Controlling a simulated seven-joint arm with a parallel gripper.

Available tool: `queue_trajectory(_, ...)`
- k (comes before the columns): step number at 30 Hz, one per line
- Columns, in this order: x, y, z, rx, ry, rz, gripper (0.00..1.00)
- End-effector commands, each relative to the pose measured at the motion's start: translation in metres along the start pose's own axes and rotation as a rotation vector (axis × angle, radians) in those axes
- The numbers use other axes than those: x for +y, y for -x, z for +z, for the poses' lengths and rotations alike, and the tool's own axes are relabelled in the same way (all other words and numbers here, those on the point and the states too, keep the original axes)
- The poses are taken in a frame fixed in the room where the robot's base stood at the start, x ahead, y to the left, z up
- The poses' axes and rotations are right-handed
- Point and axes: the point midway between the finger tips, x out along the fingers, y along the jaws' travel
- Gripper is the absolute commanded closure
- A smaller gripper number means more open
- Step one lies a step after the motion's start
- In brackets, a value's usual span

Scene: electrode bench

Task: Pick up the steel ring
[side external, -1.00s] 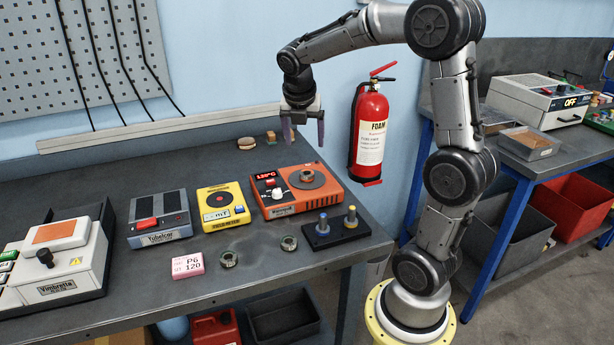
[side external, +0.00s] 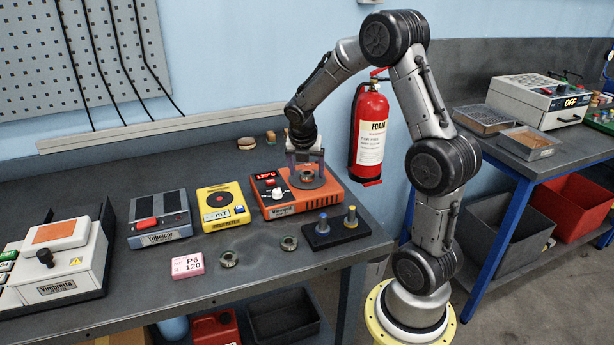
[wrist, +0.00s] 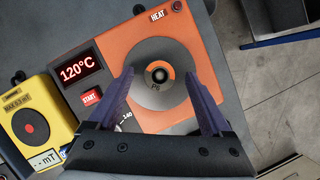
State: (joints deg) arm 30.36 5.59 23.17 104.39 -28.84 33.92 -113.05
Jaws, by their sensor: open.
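A small ring-shaped part (side external: 307,177), grey with some orange and a dark centre, sits on the round grey plate of the orange heater (side external: 278,208). The ring shows in the wrist view (wrist: 159,65) in the middle of the plate, with "P6" marked beside it. My gripper (side external: 306,182) is open and low over the plate, its purple fingers on either side of the ring. The fingers show in the wrist view (wrist: 160,72), apart from the ring, with nothing held. Two similar rings, a left one (side external: 228,258) and a right one (side external: 289,243), lie on the bench.
The heater display reads 120°C. A yellow meter (side external: 222,207) and a blue-grey device (side external: 160,218) stand left of it. A black stand (side external: 336,235) with blue and yellow posts is at the bench's right edge.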

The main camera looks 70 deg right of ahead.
Motion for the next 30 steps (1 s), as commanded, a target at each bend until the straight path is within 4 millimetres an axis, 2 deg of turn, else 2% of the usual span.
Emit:
queue_trajectory(8, 0.0001, -0.0027, 0.0004, -0.001, -0.001, 0.001, 0.17)
queue_trajectory(22, 0.0002, -0.0023, 0.0004, -0.001, 0.000, 0.001, 1.00)
queue_trajectory(30, 0.0004, -0.0018, 0.0009, -0.002, -0.001, 0.002, 1.00)
